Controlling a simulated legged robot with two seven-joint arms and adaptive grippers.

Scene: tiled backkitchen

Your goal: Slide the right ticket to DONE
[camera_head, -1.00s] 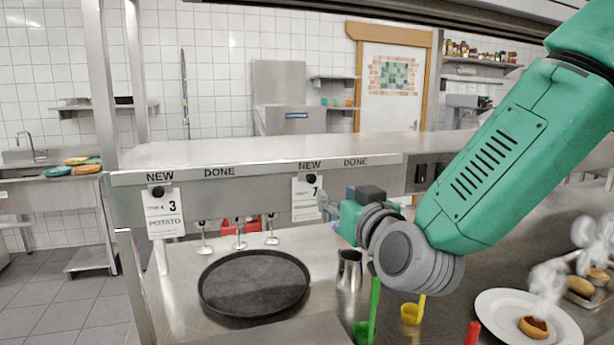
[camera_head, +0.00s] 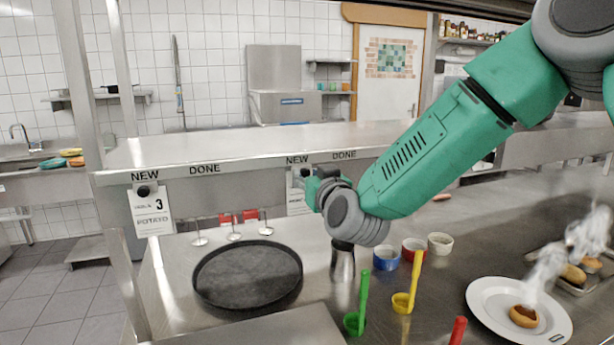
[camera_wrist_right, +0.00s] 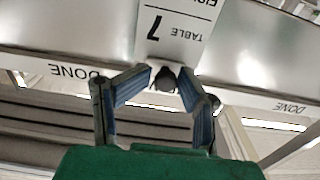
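The right ticket, a white card reading TABLE 7, hangs under the right NEW label in the head view (camera_head: 297,202), partly hidden by my gripper. It shows upside down in the right wrist view (camera_wrist_right: 178,35). Its black round knob (camera_wrist_right: 165,79) is at the NEW label, between my right fingertips. My right gripper (camera_head: 302,178) is open around the knob, one finger on each side; contact is not clear. The right DONE label (camera_head: 344,155) lies to the right on the same rail (camera_head: 240,169). My left gripper is not in view.
The left ticket (camera_head: 151,212), table 3, hangs under the left NEW label. Below the rail are a black round tray (camera_head: 248,275), a metal cup (camera_head: 342,263), small coloured bowls and a white plate (camera_head: 488,300) with food. The rail right of the gripper looks clear.

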